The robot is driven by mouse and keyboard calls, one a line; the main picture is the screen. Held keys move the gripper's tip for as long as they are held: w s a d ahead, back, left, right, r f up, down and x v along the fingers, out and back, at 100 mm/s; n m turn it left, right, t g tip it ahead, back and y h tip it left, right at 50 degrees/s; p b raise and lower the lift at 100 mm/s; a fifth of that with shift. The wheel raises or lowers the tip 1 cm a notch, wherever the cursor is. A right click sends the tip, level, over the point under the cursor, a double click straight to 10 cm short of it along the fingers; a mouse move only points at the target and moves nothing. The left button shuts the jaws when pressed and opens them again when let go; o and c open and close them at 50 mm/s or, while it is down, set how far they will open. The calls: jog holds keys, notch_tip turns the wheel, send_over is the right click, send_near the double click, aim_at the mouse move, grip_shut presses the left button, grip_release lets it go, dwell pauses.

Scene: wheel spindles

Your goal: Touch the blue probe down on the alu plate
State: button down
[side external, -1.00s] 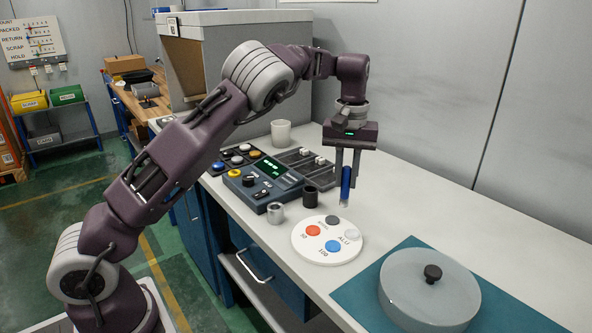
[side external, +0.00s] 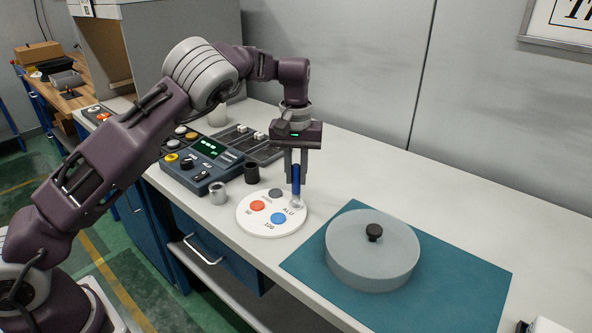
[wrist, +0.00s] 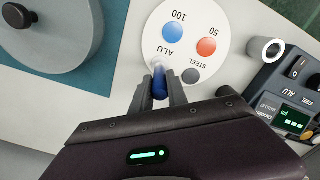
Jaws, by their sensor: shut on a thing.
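My gripper (side external: 296,181) is shut on the blue probe (side external: 296,176), which hangs upright with its pale tip down. The probe also shows between the fingers in the wrist view (wrist: 160,84). The white round disc (side external: 250,228) carries the alu plate (side external: 298,204), a light grey round pad beside the "ALU" label. The probe tip is at the alu plate and overlaps it in the side view; I cannot tell whether they touch. In the wrist view the probe and fingers largely hide that plate.
The disc also bears red (side external: 257,205), blue (side external: 278,218) and dark grey (side external: 275,193) pads. A control box (side external: 203,165), a black cup (side external: 252,173) and a metal ring (side external: 218,193) stand left. A lidded round block (side external: 372,255) sits on a teal mat (side external: 450,283).

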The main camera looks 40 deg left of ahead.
jog(key=shift+f, duration=0.65)
dwell(1.5)
jog(key=shift+r, duration=3.6)
jog(key=shift+a, duration=0.1)
